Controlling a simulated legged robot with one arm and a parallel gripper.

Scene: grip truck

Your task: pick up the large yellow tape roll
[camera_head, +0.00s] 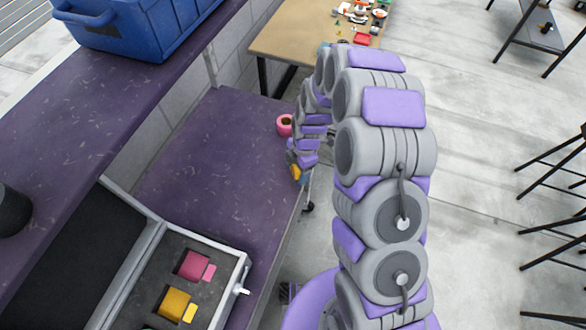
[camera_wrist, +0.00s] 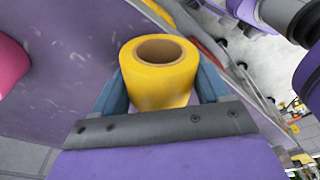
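The large yellow tape roll (camera_wrist: 160,82) sits between the two blue fingers of my gripper (camera_wrist: 162,85) in the wrist view, with its brown core hole facing up. A finger lies close along each side of it. I cannot tell whether both press on it. The dark palm bar hides its lower part. In the head view, a small patch of the yellow roll (camera_head: 296,173) shows at the end of my arm, by the right edge of the purple bench.
A pink roll (camera_head: 285,125) lies on the purple bench (camera_head: 205,165) beyond my gripper. An open case (camera_head: 243,268) with pink and yellow blocks is at the front. A blue crate (camera_head: 135,30) stands on the upper ledge. A wooden table (camera_head: 290,35) with small items is behind.

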